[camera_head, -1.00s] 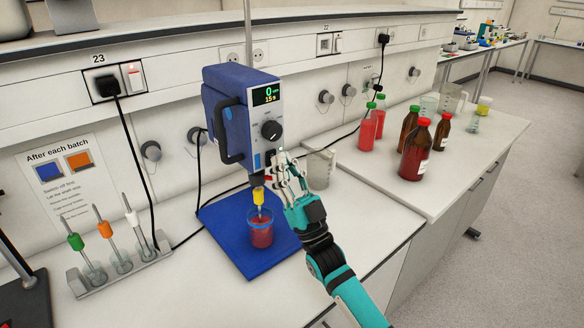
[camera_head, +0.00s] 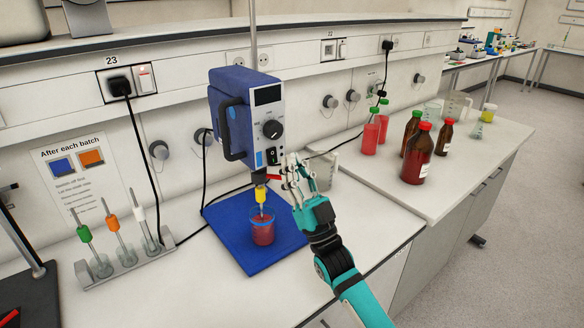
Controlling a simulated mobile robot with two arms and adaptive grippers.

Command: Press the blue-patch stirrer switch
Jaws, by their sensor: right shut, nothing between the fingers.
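The blue overhead stirrer (camera_head: 229,125) stands on a rod above the bench, with a dark, blank display (camera_head: 267,95) and a black knob. The black rocker switch (camera_head: 272,156) sits low on its front panel, with a blue patch (camera_head: 259,159) just left of it. My right gripper (camera_head: 288,170) is shut and empty, just right of and below the switch, seemingly apart from it. A yellow-collared shaft (camera_head: 260,194) hangs from the stirrer into a beaker of red liquid (camera_head: 263,232). My left gripper is not in view.
The beaker stands on a blue base plate (camera_head: 240,252). A rack (camera_head: 93,274) of coloured stirring shafts is at left, below a notice (camera_head: 80,178). A clear beaker (camera_head: 323,170) is behind my gripper.

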